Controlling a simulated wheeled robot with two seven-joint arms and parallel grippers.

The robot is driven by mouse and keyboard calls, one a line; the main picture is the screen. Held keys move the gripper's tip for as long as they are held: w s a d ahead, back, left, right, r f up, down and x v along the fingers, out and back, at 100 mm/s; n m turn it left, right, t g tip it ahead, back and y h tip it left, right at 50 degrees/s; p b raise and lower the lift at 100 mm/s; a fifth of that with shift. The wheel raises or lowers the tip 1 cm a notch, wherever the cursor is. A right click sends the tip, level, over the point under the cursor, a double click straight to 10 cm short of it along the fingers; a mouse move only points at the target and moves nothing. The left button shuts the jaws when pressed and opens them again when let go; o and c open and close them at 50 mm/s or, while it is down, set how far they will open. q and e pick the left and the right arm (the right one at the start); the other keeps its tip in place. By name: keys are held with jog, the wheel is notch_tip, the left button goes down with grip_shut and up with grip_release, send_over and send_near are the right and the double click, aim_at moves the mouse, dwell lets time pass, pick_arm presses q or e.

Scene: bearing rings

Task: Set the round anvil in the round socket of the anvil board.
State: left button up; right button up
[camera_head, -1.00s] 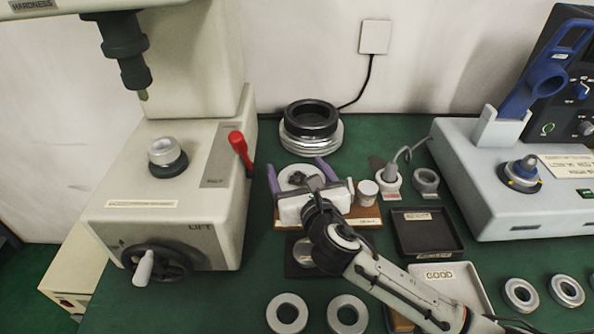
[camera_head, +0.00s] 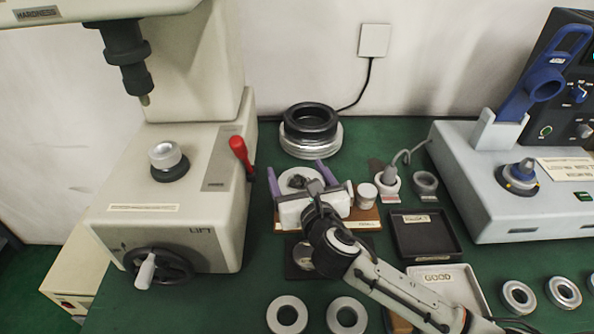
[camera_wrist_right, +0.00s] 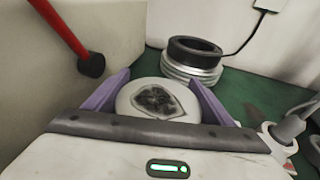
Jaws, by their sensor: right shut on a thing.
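A round pale piece with a dark irregular patch on its top, which looks like the round anvil (camera_wrist_right: 158,98), sits between the purple fingers of my right gripper (camera_wrist_right: 160,86). In the head view my right gripper (camera_head: 301,177) is over the back left of the brown anvil board (camera_head: 371,215), shut on this piece (camera_head: 296,180). The gripper body hides the board's left part and its sockets, so I cannot tell whether the piece touches the board. A small pale cylinder (camera_head: 366,194) stands on the board's right side. My left gripper is not in view.
The hardness tester (camera_head: 200,215) with a red lever (camera_head: 240,152) stands close on the left. Stacked black and silver rings (camera_head: 310,125) are behind. A black tray (camera_head: 428,238), a GOOD tray (camera_head: 470,275) and a corded probe (camera_head: 388,175) are on the right. Loose rings (camera_head: 287,300) lie in front.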

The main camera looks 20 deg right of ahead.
jog(key=shift+r, duration=0.1)
dwell(0.3)
jog(key=shift+p, duration=0.4)
jog(key=shift+f+b, duration=0.3)
jog(key=shift+f, duration=0.35)
dwell(0.5)
jog(key=shift+r+p, duration=0.1)
jog(key=shift+p, duration=0.2)
jog(key=shift+r, duration=0.15)
jog(key=shift+r+p, duration=0.4)
jog(key=shift+p, duration=0.25)
jog(key=shift+p, duration=0.65)
dwell(0.6)
